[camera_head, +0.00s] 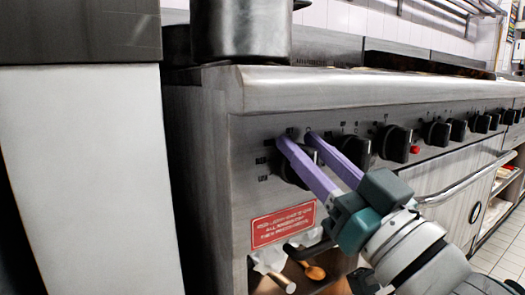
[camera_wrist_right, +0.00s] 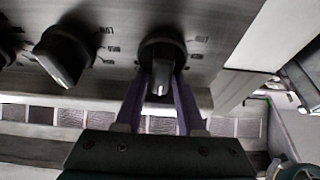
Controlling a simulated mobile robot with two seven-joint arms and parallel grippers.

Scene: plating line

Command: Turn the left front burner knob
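The leftmost black burner knob (camera_head: 289,172) is on the steel front panel of the range, partly hidden behind my right gripper's fingers. My right gripper (camera_head: 299,138) reaches it from the lower right, its two purple fingers spread apart at the panel. In the right wrist view the knob (camera_wrist_right: 161,62) sits between the fingers (camera_wrist_right: 160,84), one on each side of its raised grip. The fingers look open around the knob; contact is hard to tell. My left gripper is not in view.
More black knobs (camera_head: 396,144) run along the panel to the right; the nearest is close beside my fingers. A red warning label (camera_head: 283,225) and an open shelf with utensils (camera_head: 313,271) lie below. A metal pot (camera_head: 240,30) stands on top. An oven handle (camera_head: 462,182) juts out right.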

